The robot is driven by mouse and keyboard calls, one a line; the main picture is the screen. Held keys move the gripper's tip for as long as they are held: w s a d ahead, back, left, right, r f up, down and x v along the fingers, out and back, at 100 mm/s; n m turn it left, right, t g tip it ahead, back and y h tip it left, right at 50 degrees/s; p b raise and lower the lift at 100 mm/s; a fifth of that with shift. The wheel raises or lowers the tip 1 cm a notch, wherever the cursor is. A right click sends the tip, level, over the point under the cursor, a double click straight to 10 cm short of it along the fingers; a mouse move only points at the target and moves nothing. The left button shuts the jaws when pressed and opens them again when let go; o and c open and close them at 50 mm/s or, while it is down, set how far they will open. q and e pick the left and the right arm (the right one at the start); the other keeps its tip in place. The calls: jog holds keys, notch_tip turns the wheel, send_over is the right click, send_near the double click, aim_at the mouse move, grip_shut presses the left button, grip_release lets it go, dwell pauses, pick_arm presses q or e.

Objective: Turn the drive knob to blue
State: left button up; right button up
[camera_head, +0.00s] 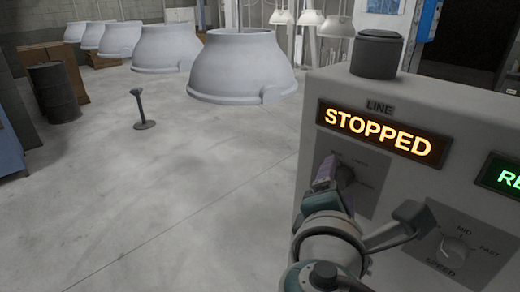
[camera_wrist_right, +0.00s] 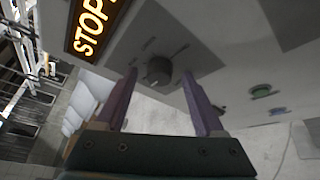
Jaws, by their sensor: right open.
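The drive knob (camera_head: 346,175) is a small dark round knob on the grey control panel, below the amber STOPPED sign; my right gripper partly hides it in the head view. In the right wrist view the knob (camera_wrist_right: 158,72) shows between and beyond the two purple fingers. My right gripper (camera_head: 325,176) is open, its fingers pointing at the knob. The fingers (camera_wrist_right: 159,80) stand apart on either side of it in the picture; I cannot tell whether they touch it. The labels around the knob are too faint to read. My left gripper is not in view.
The STOPPED sign (camera_head: 380,130) is lit. A dark cylinder (camera_head: 377,54) tops the panel. Pale hoods (camera_head: 242,65) hang behind. Open floor (camera_head: 190,190) lies left of the panel.

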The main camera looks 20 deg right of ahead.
jog(key=shift+c, duration=0.3)
grip_shut()
jog(key=shift+f+m+t+h+b, duration=0.15)
jog(key=shift+m+t+h+b, duration=0.5)
jog(key=shift+m+b, duration=2.35)
jog(key=shift+f+m+t+h+b, duration=0.2)
jog(key=shift+m+t+h+b, duration=0.5)
jog(key=shift+b, duration=4.5)
jog(key=shift+f+m+t+h+b, duration=0.15)
jog(key=shift+m+t+h+b, duration=0.35)
jog(key=shift+m+b, duration=2.5)
jog(key=shift+n+b, duration=1.05)
jog(key=shift+n, duration=0.05)
jog(key=shift+o, duration=0.3)
grip_release()
